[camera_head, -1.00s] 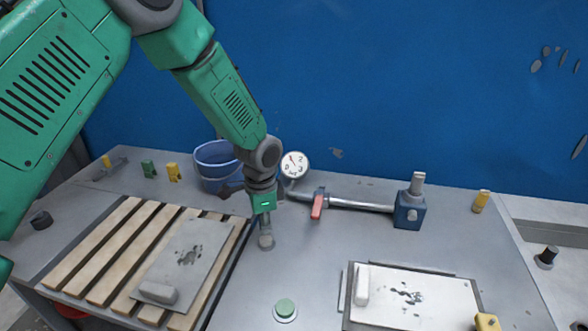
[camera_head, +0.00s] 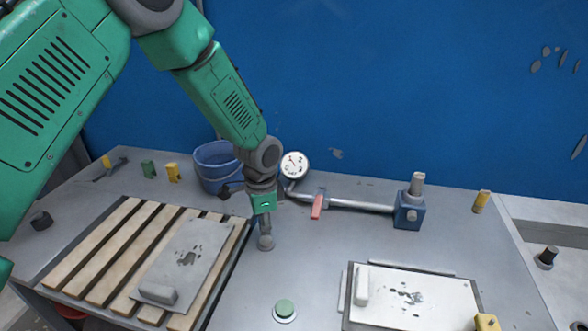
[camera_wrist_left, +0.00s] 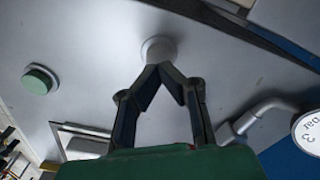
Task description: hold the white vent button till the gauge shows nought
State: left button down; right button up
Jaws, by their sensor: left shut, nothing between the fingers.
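The white vent button (camera_head: 266,244) is a pale round knob on the grey bench in the head view. In the left wrist view the button (camera_wrist_left: 158,48) stands just beyond my fingertips. My left gripper (camera_head: 265,231) points down at it, shut and empty, with its fingertips (camera_wrist_left: 158,68) at the button. They look to be touching it, but I cannot tell how far it is pressed. The round white gauge (camera_head: 295,165) stands behind on a pipe; its needle leans to the upper left, off the nought. My right gripper is not in view.
A pipe with a red lever (camera_head: 317,207) runs right to a blue block (camera_head: 409,213). A green button (camera_head: 285,309) sits in front. A slatted wooden rack (camera_head: 96,257) is at left, a mould plate (camera_head: 425,298) at right, a blue bucket (camera_head: 214,165) behind.

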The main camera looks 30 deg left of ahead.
aim_at(266, 239)
pick_arm(q)
jog(key=shift+f, duration=0.15)
jog(key=shift+f+b, duration=0.55)
jog(key=shift+f, duration=0.85)
jog(key=shift+r, duration=0.1)
dwell(0.4)
notch_tip(266, 239, up, 7)
jog(key=p, duration=0.6)
jog(key=shift+p, duration=0.35)
